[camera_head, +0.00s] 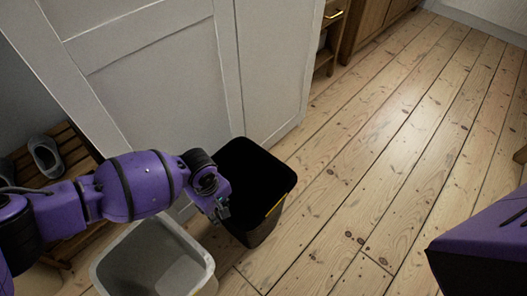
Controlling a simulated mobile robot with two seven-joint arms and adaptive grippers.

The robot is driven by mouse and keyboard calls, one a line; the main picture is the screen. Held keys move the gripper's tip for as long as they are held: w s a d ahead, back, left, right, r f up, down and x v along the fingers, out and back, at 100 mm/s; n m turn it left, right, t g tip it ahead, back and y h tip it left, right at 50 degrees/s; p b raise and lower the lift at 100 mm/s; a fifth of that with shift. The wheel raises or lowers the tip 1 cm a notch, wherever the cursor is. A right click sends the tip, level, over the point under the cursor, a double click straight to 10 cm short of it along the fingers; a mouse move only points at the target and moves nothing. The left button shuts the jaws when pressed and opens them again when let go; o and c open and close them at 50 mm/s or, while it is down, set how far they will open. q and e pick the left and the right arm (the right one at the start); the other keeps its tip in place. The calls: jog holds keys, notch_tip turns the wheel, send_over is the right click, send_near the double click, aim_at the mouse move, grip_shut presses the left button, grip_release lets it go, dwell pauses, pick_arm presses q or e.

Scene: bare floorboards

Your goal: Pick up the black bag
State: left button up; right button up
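A black, open-topped bin-shaped thing (262,183) stands on the floor in front of the white cabinet, with a yellow strip at its right side. Its inside is plain black, and I cannot tell whether the black bag is this thing or a liner in it. My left gripper (223,211) is at its left side, close to the rim, pointing down. The gripper is small and dark here, and I cannot tell whether it touches the black thing or whether its fingers are open. My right gripper is not in view.
A light grey open bin (160,262) stands just left of the black one, under my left arm. A white panelled cabinet (165,75) rises behind. A slatted wooden rack (72,150) with shoes (46,156) is at the left. The floorboards (390,150) to the right are largely clear.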

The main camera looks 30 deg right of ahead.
pick_arm(q)
jog(key=shift+w+f, duration=0.1)
jog(key=shift+f, duration=0.25)
grip_shut()
